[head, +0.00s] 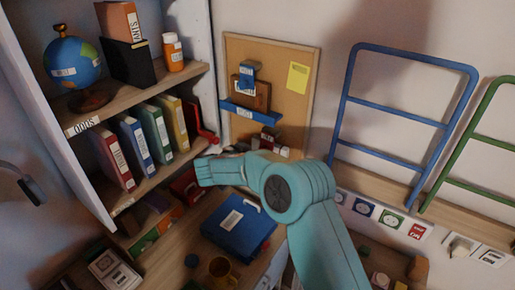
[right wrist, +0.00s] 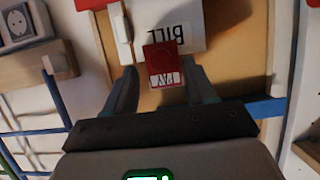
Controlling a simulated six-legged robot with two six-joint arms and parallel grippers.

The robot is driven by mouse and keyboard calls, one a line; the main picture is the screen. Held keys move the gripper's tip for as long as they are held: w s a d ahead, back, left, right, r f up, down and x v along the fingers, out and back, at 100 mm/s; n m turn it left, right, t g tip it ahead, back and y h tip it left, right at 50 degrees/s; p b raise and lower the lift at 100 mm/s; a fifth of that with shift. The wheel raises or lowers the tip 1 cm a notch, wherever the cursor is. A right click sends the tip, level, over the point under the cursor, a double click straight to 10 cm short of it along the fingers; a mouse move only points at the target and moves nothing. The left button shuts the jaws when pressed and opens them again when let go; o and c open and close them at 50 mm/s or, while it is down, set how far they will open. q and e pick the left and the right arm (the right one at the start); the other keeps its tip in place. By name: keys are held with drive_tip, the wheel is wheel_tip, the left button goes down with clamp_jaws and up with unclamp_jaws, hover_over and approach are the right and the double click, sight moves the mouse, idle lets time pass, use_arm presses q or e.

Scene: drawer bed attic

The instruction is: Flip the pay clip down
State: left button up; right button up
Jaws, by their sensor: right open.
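The red pay clip (right wrist: 165,60), its "PAY" lettering upside down, shows in the right wrist view in front of a white piece marked "BILL" (right wrist: 165,28). My right gripper (right wrist: 162,74) is open, with one finger on each side of the red clip. I cannot tell whether either finger touches it. In the head view, small red and white pieces (head: 271,138) sit low on the cork board (head: 297,105), just above my right arm. The arm mostly hides my right gripper there. My left gripper is not in view.
A blue rail (head: 250,112) crosses the board above the red and white pieces. A shelf with binders (head: 131,145) and a globe (head: 72,62) stands on the left. Blue ladder-like bars (head: 393,104) are at right.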

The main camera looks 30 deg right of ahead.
sight(265, 144)
drive_tip(key=x, duration=0.2)
drive_tip(key=shift+w+d+f, duration=0.15)
drive_tip(key=shift+d, duration=0.3)
drive_tip(key=c, duration=0.9)
drive_tip(key=shift+c, duration=0.6)
clamp_jaws()
drive_tip(key=f+b, duration=0.1)
drive_tip(key=h+b, duration=0.1)
drive_tip(key=b, duration=0.1)
drive_tip(key=shift+d+f+t, duration=0.2)
drive_tip(key=shift+f+t, duration=0.1)
drive_tip(key=shift+f, duration=0.05)
unclamp_jaws()
drive_tip(key=shift+w+h+b, duration=0.1)
drive_tip(key=shift+h+b, duration=0.2)
drive_tip(key=shift+h, duration=0.1)
drive_tip(key=shift+d+r, duration=0.1)
drive_tip(key=shift+r, duration=0.2)
clamp_jaws()
